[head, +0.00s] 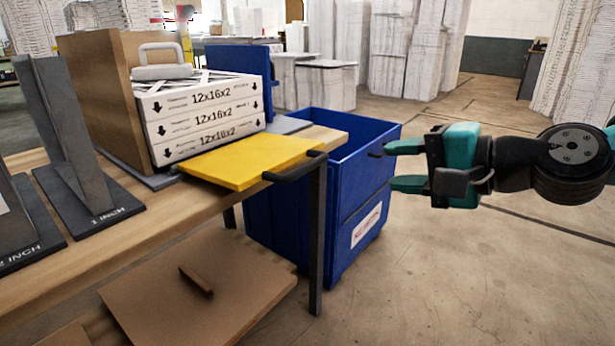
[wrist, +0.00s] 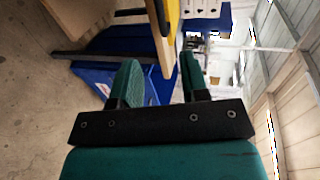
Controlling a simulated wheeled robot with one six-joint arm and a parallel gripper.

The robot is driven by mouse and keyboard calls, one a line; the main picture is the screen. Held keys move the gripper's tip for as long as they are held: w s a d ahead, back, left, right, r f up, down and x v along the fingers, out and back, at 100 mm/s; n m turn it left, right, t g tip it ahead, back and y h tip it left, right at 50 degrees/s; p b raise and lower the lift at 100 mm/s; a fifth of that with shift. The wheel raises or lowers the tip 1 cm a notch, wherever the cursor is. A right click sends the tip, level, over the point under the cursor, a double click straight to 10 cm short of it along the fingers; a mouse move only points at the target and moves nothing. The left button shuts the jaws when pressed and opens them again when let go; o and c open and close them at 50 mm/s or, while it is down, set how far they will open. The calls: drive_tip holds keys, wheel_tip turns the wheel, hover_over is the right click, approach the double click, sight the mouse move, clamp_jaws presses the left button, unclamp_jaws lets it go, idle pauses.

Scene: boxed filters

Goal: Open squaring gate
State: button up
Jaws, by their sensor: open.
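A yellow panel (head: 245,162) with a dark handle (head: 294,166) looks like the squaring gate. It lies flat at the front of the table, its handle at the right end near the table's edge. A stack of white 12x16x2 boxes (head: 205,118) stands right behind it. My gripper (head: 388,166) is open and empty, to the right of the handle and apart from it, over the blue bin's right side in the picture. In the wrist view my open gripper (wrist: 158,78) has nothing between its fingers, and a strip of the yellow panel (wrist: 173,14) shows beyond.
A brown upright board (head: 100,90) and a blue upright plate (head: 240,68) flank the boxes. A grey clamp-like handle (head: 162,62) sits on top of them. A blue bin (head: 365,205) stands beyond the table's right end. Grey size stands (head: 75,150) are at left. Floor is clear at right.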

sight(310, 166)
drive_tip(key=p+x, duration=1.3)
drive_tip(key=x, duration=0.4)
drive_tip(key=shift+f+p, duration=0.1)
drive_tip(key=shift+p, duration=0.25)
clamp_jaws()
